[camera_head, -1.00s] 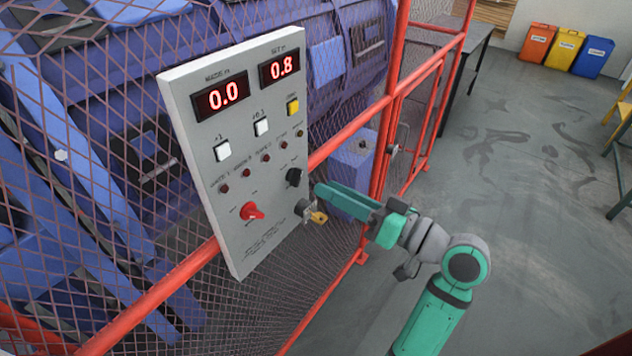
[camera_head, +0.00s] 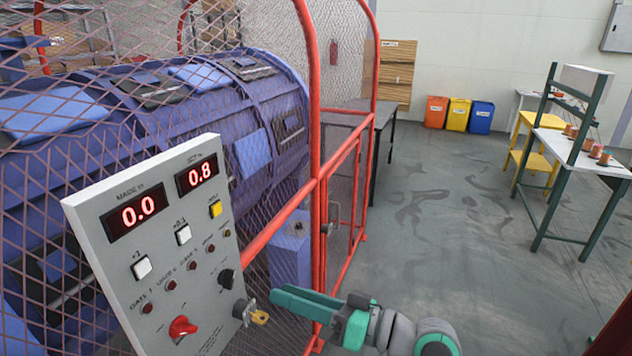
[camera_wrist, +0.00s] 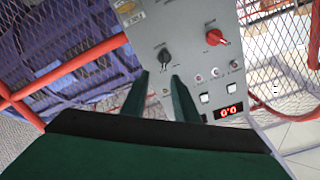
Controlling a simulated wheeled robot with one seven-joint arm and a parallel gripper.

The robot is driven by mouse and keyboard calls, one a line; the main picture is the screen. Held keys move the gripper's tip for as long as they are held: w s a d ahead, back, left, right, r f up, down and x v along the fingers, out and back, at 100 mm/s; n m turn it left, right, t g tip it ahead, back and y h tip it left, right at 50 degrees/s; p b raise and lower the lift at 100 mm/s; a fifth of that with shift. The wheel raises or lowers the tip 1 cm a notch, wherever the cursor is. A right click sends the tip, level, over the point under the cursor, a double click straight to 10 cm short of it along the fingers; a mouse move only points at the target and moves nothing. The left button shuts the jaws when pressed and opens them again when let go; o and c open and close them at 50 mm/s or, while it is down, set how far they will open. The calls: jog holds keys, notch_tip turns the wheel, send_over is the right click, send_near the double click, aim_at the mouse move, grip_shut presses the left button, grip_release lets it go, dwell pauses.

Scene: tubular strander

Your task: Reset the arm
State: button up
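My gripper (camera_head: 276,297) is in front of the lower right edge of the grey control panel (camera_head: 90,215), close to a yellow key in a lock (camera_head: 258,316). In the wrist view the two green fingers of my gripper (camera_wrist: 161,78) are apart with nothing between them, pointing at the panel face near a black knob (camera_wrist: 165,57). The panel shows 0.0 on the left display (camera_head: 137,212) and 0.8 on the right display (camera_head: 198,175). A red rotary switch (camera_head: 182,328) sits low on the panel.
A red-framed mesh fence (camera_head: 315,100) with a gate stands behind the panel, with the blue machine (camera_head: 60,135) inside. Orange, yellow and blue bins (camera_head: 481,117) stand by the far wall. A workbench with spools (camera_head: 590,160) is at right. The floor between is clear.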

jog(key=s+d+f+m+t+h, duration=0.15)
jog(key=f+m+t+h, duration=0.35)
jog(key=f, duration=0.9)
jog(key=s+d+f+m+t+h, duration=0.1)
jog(key=s+f+m+t+h, duration=0.4)
jog(key=f, duration=1)
jog(key=s+d+f+m+g+h, duration=0.1)
jog(key=s+d+f+h, duration=0.15)
jog(key=s, duration=0.35)
jog(key=s+d+f+m+g+h, duration=0.1)
jog(key=s+f+h, duration=0.25)
jog(key=s, duration=0.35)
jog(key=s+r+n, duration=0.4)
jog(key=s+r, duration=0.2)
jog(key=s, duration=0.7)
jog(key=shift+s+r+n+t+h, duration=0.15)
jog(key=shift+s+n+t+h, duration=0.05)
jog(key=shift+n+t+h, duration=0.1)
jog(key=shift+w+a, duration=0.1)
jog(key=shift+a, duration=0.05)
